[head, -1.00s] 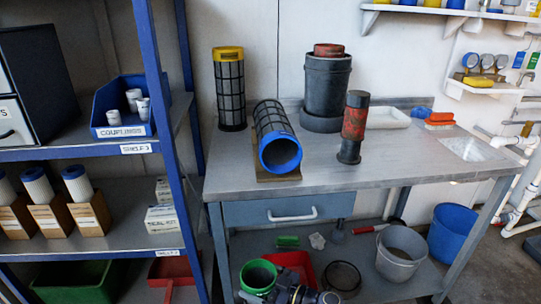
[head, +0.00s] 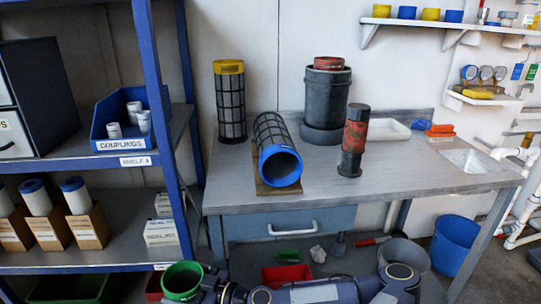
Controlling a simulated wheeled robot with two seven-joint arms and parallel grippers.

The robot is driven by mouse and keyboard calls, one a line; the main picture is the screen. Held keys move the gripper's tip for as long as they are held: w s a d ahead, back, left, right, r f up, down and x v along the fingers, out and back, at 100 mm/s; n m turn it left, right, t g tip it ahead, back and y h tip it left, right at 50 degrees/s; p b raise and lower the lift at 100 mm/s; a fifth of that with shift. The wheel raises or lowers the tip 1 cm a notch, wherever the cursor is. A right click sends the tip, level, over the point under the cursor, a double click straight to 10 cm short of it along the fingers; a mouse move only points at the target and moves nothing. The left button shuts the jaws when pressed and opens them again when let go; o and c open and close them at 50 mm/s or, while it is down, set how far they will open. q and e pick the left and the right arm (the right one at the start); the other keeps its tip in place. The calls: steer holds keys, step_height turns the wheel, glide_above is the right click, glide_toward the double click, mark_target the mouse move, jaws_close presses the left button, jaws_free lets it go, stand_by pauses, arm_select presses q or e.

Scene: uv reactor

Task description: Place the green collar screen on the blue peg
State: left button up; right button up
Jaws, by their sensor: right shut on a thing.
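The green collar screen (head: 183,281) is at the bottom of the head view, left of the workbench. Its open green ring faces up, and its lower body is cut off by the picture edge. My right gripper (head: 205,287) is shut on it at its right side, with the forearm reaching in from the right. I cannot pick out a blue peg for certain. Small blue cylinders (head: 407,12) stand on the upper wall shelf. My left gripper is not in view.
On the workbench (head: 400,180), a blue-collared screen (head: 279,166) lies on a wooden cradle. A yellow-collared screen (head: 230,102), a dark canister (head: 326,100) and a red-black cylinder (head: 354,141) stand upright. A blue rack post (head: 169,130) rises at left. The bench's front right is clear.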

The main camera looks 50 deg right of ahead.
mark_target(166, 281)
steer(key=shift+w+a+r+y, duration=0.15)
steer(key=shift+w+a+r, duration=0.3)
steer(key=shift+a, duration=0.2)
steer(key=shift+w+a+r+y, duration=0.15)
steer(key=shift+w+a+r, duration=0.2)
steer(key=shift+a, duration=0.25)
steer(key=shift+d+f, duration=0.25)
steer(key=shift+r, duration=0.1)
steer(key=shift+a, duration=0.1)
